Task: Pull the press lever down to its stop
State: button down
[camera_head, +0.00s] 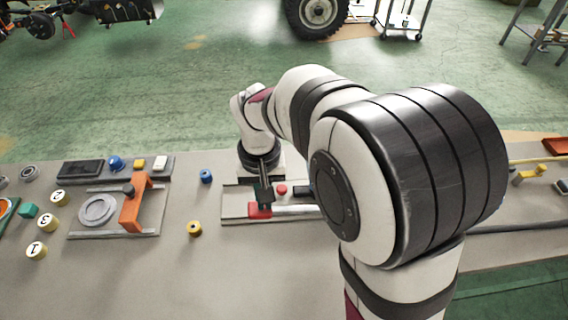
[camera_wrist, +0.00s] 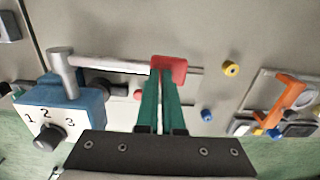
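A long grey lever rod (camera_wrist: 115,64) ends in a red grip (camera_wrist: 180,72) in the wrist view; its other end meets a grey post (camera_wrist: 63,72) by a blue box with a dial. In the head view the red grip (camera_head: 260,210) and part of the rod (camera_head: 292,210) show, and my arm hides the rest. My gripper (camera_wrist: 163,72) has its two green fingers at the red grip, with the tips overlapping it in the picture. The fingers are close together with a narrow gap; whether they clasp the grip is unclear. My gripper (camera_head: 263,198) also shows in the head view.
An orange bridge (camera_head: 136,203) stands over a round plate on the left. A small red button (camera_head: 282,189), blue knob (camera_head: 206,176) and yellow knob (camera_head: 194,228) are nearby. The blue box (camera_wrist: 60,108) carries a numbered dial. The bench front is clear.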

jog(key=shift+f, duration=1.2)
dwell(0.6)
jog(key=shift+r, duration=0.1)
notch_tip(320, 180, up, 14)
dwell(1.2)
jog(key=s+d+f+m+y, duration=0.1)
jog(key=s+d+f+m, duration=0.1)
jog(key=s, duration=0.8)
jog(key=s+d+f+m, duration=0.3)
jog(key=s+d+f, duration=0.1)
jog(key=s, duration=0.7)
jog(key=shift+d+f+m+y, duration=0.3)
jog(key=shift+d+f+y, duration=0.1)
jog(key=shift+d, duration=0.3)
